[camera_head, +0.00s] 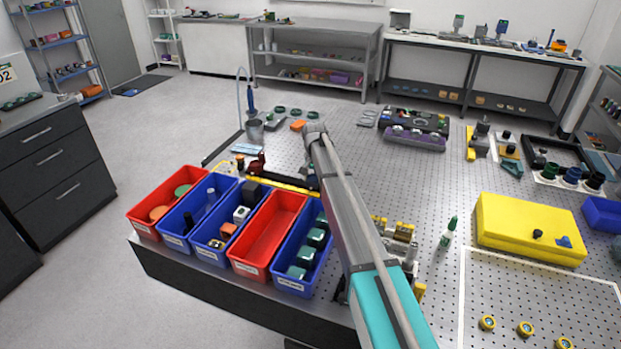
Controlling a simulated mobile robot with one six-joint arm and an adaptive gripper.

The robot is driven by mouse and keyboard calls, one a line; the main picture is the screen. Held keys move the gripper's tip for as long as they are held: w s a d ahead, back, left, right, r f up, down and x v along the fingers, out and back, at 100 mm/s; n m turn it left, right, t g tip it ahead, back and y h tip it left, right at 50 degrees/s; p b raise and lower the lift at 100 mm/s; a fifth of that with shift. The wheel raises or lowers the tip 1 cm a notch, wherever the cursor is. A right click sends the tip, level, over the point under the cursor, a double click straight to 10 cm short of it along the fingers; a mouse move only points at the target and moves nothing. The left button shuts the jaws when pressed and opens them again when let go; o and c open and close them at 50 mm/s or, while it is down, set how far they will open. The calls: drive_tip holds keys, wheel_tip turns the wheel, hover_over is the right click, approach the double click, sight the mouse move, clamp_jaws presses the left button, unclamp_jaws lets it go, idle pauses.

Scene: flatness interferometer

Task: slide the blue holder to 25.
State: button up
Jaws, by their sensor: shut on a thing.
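A yellow scale strip (270,183) runs along a dark rail on the perforated table, behind the row of bins. A dark red piece (257,164) stands at the rail's left part. A small dark and bluish piece (312,174) shows at the left edge of my arm, near where the strip passes behind it. I cannot tell whether it is the blue holder. My arm crosses the middle of the view and hides the rail's right part. My gripper is hidden behind the arm, and the scale numbers are too small to read.
Red and blue bins (272,229) with parts line the table's near left edge. Brass-coloured fittings (398,232) and a green-capped bottle (448,232) stand right of my arm. A yellow case (530,228) lies farther right. A grey cup (254,130) stands behind the rail.

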drive_tip(key=o, duration=1.3)
